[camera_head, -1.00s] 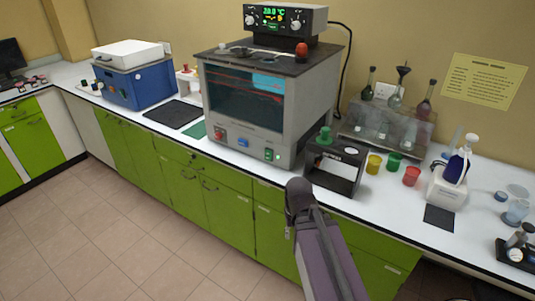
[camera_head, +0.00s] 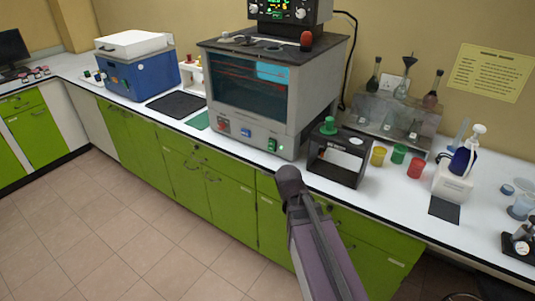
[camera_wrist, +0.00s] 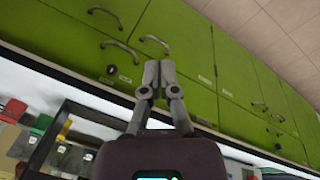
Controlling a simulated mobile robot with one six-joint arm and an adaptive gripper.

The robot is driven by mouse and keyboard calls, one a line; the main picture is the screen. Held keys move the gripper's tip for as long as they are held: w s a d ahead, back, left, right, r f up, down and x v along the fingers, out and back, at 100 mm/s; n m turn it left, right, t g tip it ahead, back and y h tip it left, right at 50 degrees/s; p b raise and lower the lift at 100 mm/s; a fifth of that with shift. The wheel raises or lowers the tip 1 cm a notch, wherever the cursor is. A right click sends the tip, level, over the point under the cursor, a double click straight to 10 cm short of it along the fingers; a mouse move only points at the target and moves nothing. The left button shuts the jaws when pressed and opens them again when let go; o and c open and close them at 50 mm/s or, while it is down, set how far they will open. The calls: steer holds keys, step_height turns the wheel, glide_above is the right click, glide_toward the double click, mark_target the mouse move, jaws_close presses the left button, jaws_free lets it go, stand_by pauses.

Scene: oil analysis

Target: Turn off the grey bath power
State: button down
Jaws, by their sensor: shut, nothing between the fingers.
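The grey bath (camera_head: 304,110) stands on the white bench in the head view, with a dark glass window. Its lower front panel carries a red switch (camera_head: 224,126), a blue part (camera_head: 246,132) and a green switch (camera_head: 272,145) with a small lit green lamp (camera_head: 281,148) beside it. My arm rises in front of the bench, right of and below the green switch; no contact shows. My gripper (camera_wrist: 159,74) shows in the wrist view, shut and empty, before green cupboard doors. The bath's switches are not in that view.
A black box (camera_head: 325,172) with a green knob stands right of the bath, then yellow, green and red cups (camera_head: 416,166). A control unit (camera_head: 275,10) sits on top of the bath. A blue bath (camera_head: 145,78) stands left. Green cupboards (camera_head: 230,205) line the bench; the floor at left is clear.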

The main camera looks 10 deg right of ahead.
steer(key=w+f+m+t+h+b, duration=0.1)
steer(key=w+m+t+h+b, duration=0.15)
steer(key=w, duration=0.35)
steer(key=m+t+h+b, duration=0.4)
steer(key=t+h+b, duration=0.2)
steer(key=t+b, duration=0.25)
glide_toward(270, 148)
steer(key=v, duration=0.6)
steer(key=shift+s+p, duration=0.15)
steer(key=shift+p, duration=0.25)
steer(key=shift+d, duration=0.1)
steer(key=b+x, duration=0.2)
steer(key=x, duration=1.2)
steer(key=shift+f+b, duration=0.1)
steer(key=shift+b, duration=0.25)
